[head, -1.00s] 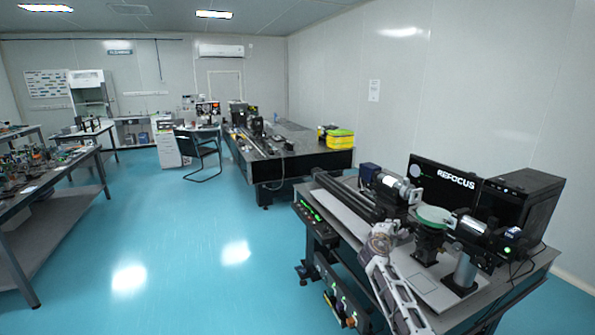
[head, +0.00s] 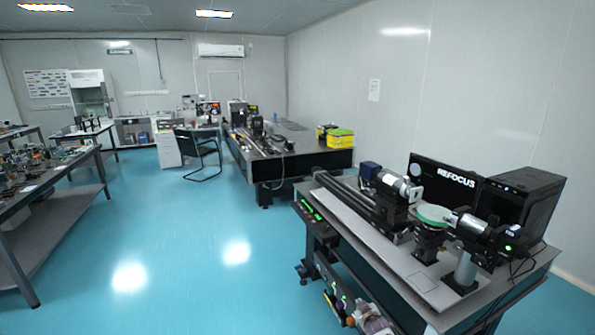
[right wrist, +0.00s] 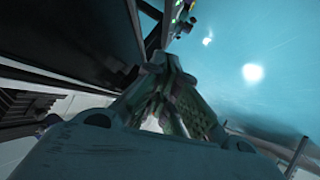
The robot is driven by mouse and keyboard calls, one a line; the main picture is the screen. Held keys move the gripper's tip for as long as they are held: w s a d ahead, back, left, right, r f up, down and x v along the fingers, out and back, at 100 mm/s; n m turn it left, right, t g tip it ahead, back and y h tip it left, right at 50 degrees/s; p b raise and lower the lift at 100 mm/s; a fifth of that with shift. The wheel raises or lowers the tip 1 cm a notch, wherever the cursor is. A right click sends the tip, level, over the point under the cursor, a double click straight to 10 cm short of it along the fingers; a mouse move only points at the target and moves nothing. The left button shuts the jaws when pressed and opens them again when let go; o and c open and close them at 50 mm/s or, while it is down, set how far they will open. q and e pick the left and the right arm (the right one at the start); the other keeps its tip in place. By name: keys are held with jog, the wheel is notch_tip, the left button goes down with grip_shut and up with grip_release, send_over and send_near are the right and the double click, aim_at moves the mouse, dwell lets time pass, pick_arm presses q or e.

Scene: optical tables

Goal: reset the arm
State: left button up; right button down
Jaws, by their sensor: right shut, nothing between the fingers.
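My right gripper (right wrist: 168,80) is shut and empty in the right wrist view, with its fingers together over the blue floor beside dark table parts. In the head view only a little of my right arm shows at the bottom edge, below the front side of the near optical table (head: 345,222). My left gripper is not in view.
The near table carries a green round disc (head: 434,215), silver cylinders (head: 400,187), a black monitor (head: 440,182) and a black computer case (head: 522,200). Another optical table (head: 310,160) stands behind. A workbench (head: 60,183) is at left. Open blue floor lies between.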

jog(key=s+f+m+g+b, duration=0.25)
jog(key=s+f+g, duration=0.25)
jog(key=s+f, duration=2.55)
jog(key=s+f+g, duration=0.1)
jog(key=s+f, duration=0.2)
jog(key=s, duration=1)
jog(key=s+f+g, duration=0.2)
jog(key=s+f, duration=0.2)
jog(key=s, duration=0.9)
jog(key=s+f+g, duration=0.2)
jog(key=s+f, duration=0.1)
jog(key=s, duration=1)
jog(key=shift+s+d+f+b, duration=0.25)
jog(key=shift+d+f+b, duration=0.05)
jog(key=shift+d+b, duration=0.1)
jog(key=shift+s, duration=0.15)
